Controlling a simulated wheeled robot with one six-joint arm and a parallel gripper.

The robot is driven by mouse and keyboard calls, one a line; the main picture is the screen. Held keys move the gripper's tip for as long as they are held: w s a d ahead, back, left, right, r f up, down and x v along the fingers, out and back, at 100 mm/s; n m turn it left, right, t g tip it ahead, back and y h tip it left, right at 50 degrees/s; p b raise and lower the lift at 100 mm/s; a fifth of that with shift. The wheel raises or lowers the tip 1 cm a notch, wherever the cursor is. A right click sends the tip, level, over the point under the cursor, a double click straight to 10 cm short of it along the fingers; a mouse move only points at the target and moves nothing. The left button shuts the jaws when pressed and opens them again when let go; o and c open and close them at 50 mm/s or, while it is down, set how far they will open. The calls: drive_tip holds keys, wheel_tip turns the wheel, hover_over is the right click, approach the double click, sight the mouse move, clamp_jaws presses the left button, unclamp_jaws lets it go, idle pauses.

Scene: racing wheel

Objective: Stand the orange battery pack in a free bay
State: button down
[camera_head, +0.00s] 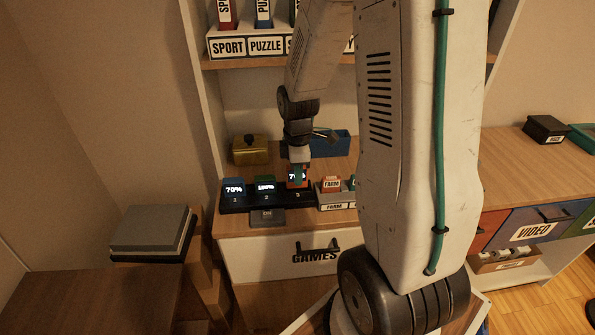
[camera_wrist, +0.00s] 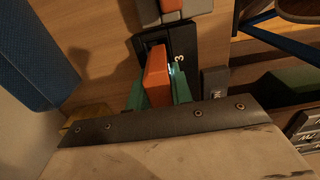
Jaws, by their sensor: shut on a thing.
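The orange battery pack (camera_head: 291,184) is upright at the bay marked 3 of the black charging dock (camera_head: 244,208), with part of a lit readout showing. My gripper (camera_head: 298,172) is above the dock, shut on the pack. In the wrist view the pack (camera_wrist: 158,72) sits between the green fingers (camera_wrist: 158,90), over the dock's end (camera_wrist: 183,40). I cannot tell whether its base is fully down in the bay. A blue pack (camera_head: 234,187) reading 70% stands in bay 1. A green pack (camera_head: 265,185) reading 100% stands in bay 2.
A grey holder (camera_head: 337,198) with an orange FARM box (camera_head: 331,184) stands close to the dock's right. A blue tray (camera_head: 330,145) and a yellow box (camera_head: 250,150) are behind. A shelf (camera_head: 270,62) with game boxes hangs above. Bare wood lies behind the dock.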

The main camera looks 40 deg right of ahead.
drive_tip(key=shift+f, duration=1.45)
drive_tip(key=c, duration=1.2)
unclamp_jaws()
drive_tip(key=shift+o, duration=0.2)
wheel_tip(320, 180, up, 8)
drive_tip(key=shift+f, duration=0.1)
